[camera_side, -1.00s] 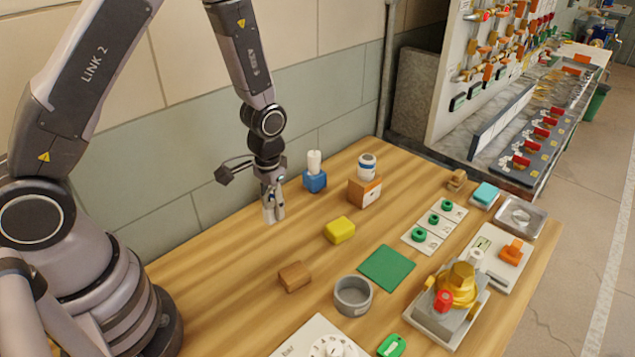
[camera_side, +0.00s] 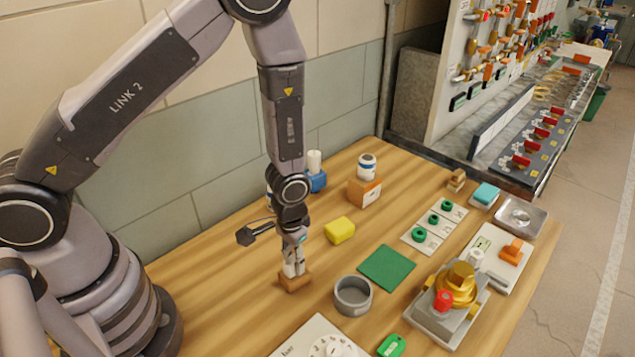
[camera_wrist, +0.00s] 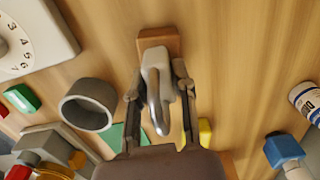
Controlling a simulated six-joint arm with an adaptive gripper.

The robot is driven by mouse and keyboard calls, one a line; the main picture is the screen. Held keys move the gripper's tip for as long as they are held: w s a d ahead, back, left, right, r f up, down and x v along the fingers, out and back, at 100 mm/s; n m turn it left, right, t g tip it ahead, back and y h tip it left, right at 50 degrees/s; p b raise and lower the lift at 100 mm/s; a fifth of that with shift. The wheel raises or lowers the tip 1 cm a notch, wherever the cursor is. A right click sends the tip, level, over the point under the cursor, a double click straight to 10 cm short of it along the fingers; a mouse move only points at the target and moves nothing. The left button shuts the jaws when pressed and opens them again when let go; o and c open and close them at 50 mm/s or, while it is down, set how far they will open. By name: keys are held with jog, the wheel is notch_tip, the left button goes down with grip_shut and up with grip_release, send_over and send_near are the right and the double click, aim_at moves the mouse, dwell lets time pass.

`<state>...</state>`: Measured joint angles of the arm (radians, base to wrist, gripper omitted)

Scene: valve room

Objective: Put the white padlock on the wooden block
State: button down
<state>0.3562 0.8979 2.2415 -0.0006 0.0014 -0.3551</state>
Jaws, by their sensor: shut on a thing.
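The white padlock (camera_wrist: 154,62) with its metal shackle (camera_wrist: 154,110) is held between the two fingers of my gripper (camera_wrist: 160,82) in the wrist view. The wooden block (camera_wrist: 158,36) is brown and lies directly under the padlock's far end. In the side view my gripper (camera_side: 294,264) points down over the wooden block (camera_side: 296,283). The padlock is hard to tell from the pale fingers there. Its lower end is at or just above the block's top; I cannot tell whether they touch.
A grey round bowl (camera_side: 353,296) stands close to the right of the block. A yellow block (camera_side: 340,230) and a green mat (camera_side: 387,267) lie behind it. A white dial panel (camera_side: 318,340) is in front. A brass valve (camera_side: 459,285) stands further right. Bare wood lies left of the block.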

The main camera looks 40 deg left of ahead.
jog(key=shift+f, duration=0.15)
jog(key=c, duration=0.9)
grip_release()
jog(key=shift+c, duration=0.2)
notch_tip(320, 180, up, 12)
jog(key=shift+r, duration=0.1)
jog(key=s+a+r+t, duration=0.15)
jog(key=a+r, duration=0.25)
jog(key=r, duration=0.7)
jog(key=s+a+r+t, duration=0.2)
jog(key=s+a+r, duration=0.1)
jog(key=s+r, duration=0.4)
jog(key=s+a+r+t, duration=0.2)
jog(key=s+a+r, duration=0.2)
jog(key=s+r, duration=0.2)
jog(key=shift+s+a+r, duration=0.25)
jog(key=shift+s+r, duration=0.15)
jog(key=shift+s, duration=0.3)
